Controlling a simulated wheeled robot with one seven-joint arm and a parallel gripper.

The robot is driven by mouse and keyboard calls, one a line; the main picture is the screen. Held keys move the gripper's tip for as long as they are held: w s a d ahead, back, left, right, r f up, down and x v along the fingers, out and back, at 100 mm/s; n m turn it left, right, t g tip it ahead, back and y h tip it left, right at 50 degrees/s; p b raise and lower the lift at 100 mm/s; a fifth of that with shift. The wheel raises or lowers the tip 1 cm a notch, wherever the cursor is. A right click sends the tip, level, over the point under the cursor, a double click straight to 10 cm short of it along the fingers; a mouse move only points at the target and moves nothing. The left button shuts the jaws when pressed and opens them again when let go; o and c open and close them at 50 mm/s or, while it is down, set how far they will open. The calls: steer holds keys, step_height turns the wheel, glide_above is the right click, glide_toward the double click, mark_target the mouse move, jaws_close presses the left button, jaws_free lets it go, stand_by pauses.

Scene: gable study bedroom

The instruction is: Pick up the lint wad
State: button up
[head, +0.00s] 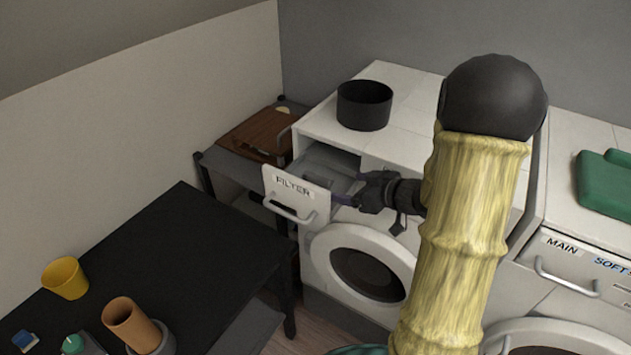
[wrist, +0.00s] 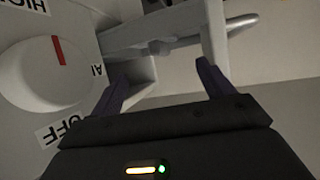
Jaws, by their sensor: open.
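The lint wad cannot be made out for certain. A small grey lump (wrist: 160,47) shows at the drawer in the wrist view, but I cannot tell whether it is lint or a drawer part. The drawer labelled FILTER (head: 292,198) is pulled out of the left white machine, with a grey interior. My gripper (head: 349,190) is at the right side of this drawer, close to the machine's front. In the wrist view my gripper (wrist: 162,72) has its two purple fingers spread, with nothing between the tips.
A black pot (head: 364,105) stands on the left machine (head: 405,130). A dial (wrist: 45,72) is close on the left in the wrist view. A black table (head: 180,245) carries a yellow cup (head: 65,278) and a brown cup (head: 130,322). The MAIN machine is at right.

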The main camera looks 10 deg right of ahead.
mark_target(327, 183)
steer(key=x, duration=0.6)
steer(key=shift+w+a+f+p, duration=0.15)
steer(key=shift+w+a+p, duration=0.05)
steer(key=shift+w+p, duration=0.1)
steer(key=shift+p+x, duration=0.7)
steer(key=shift+x, duration=1.95)
steer(key=shift+d, duration=0.1)
steer(key=c, duration=0.7)
